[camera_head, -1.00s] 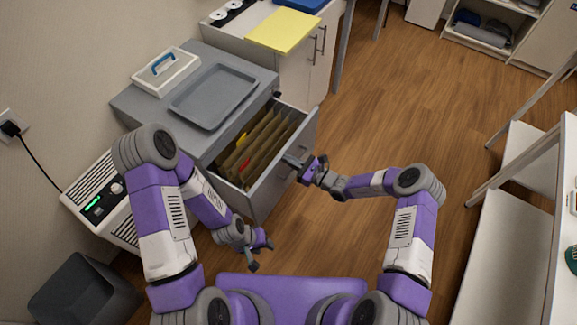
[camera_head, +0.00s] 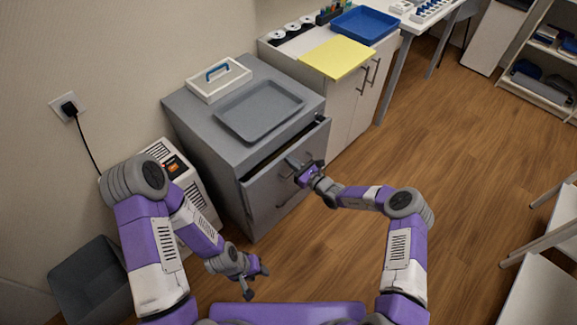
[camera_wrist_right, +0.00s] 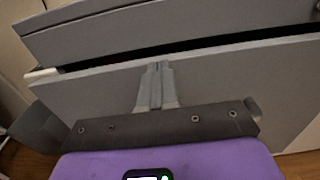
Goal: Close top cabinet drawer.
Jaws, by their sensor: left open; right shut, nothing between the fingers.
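The grey cabinet (camera_head: 205,128) stands against the wall. Its top drawer (camera_head: 262,192) is open by a narrow dark gap below the cabinet top, wider at the right end in the head view. The drawer front also fills much of the right wrist view (camera_wrist_right: 90,95), with the gap above it. My right gripper (camera_head: 297,168) is shut and empty, with its fingertips at the drawer front; they also show in the right wrist view (camera_wrist_right: 158,75) against or very near the panel. My left gripper (camera_head: 257,280) is open and empty, low in front of the cabinet and apart from it.
A grey tray (camera_head: 260,108) and a white caddy with blue handle (camera_head: 217,80) sit on the cabinet. A white cupboard with a yellow mat (camera_head: 337,57) adjoins it. A white appliance (camera_head: 200,195) and grey bin (camera_head: 95,280) stand left. Open wooden floor lies right.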

